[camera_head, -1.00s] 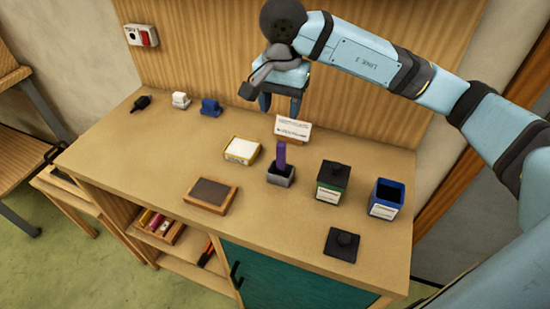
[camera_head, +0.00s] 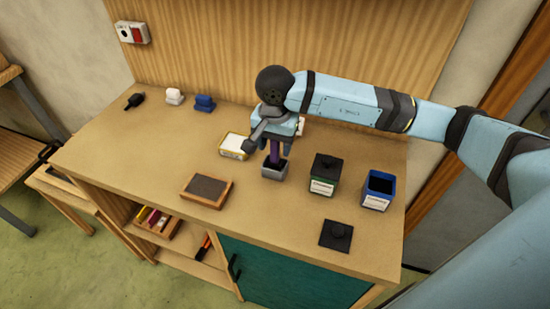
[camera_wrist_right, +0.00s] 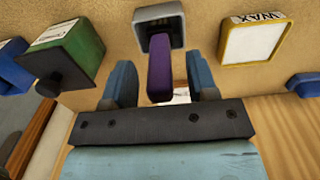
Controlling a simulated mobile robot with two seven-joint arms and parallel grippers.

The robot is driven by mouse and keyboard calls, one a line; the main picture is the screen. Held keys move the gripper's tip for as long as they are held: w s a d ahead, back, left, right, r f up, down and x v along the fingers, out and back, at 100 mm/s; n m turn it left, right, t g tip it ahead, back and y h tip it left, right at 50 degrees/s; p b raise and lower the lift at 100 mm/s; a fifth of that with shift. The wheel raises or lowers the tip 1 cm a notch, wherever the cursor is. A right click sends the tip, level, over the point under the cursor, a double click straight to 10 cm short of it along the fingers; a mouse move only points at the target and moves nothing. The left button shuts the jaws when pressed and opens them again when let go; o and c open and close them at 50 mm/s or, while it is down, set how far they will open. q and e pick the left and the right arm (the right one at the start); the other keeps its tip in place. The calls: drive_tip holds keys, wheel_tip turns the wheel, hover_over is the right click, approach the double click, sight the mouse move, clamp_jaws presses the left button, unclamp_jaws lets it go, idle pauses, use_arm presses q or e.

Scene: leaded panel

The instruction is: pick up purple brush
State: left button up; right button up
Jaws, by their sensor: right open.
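The purple brush (camera_head: 274,151) stands upright in a small grey holder (camera_head: 274,172) on the workbench. In the right wrist view the brush (camera_wrist_right: 160,68) rises from the holder (camera_wrist_right: 158,20) and lies between my two blue fingers. My right gripper (camera_head: 276,143) is above the holder, open, with its fingers on either side of the brush and gaps visible between. In the wrist view the open gripper (camera_wrist_right: 161,85) shows its dark palm behind the brush. The upper part of the brush is partly hidden by the gripper in the head view. My left gripper is not in view.
A yellow-edged wax box (camera_head: 234,146) stands just left of the holder. A dark pad (camera_head: 207,189) and a black lid (camera_head: 336,235) lie nearer the front edge.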

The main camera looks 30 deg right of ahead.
drive_tip(key=shift+f, duration=0.35)
clamp_jaws()
drive_tip(key=shift+r, duration=0.1)
wheel_tip(320, 180, up, 20)
drive_tip(key=b, duration=0.1)
idle(0.4)
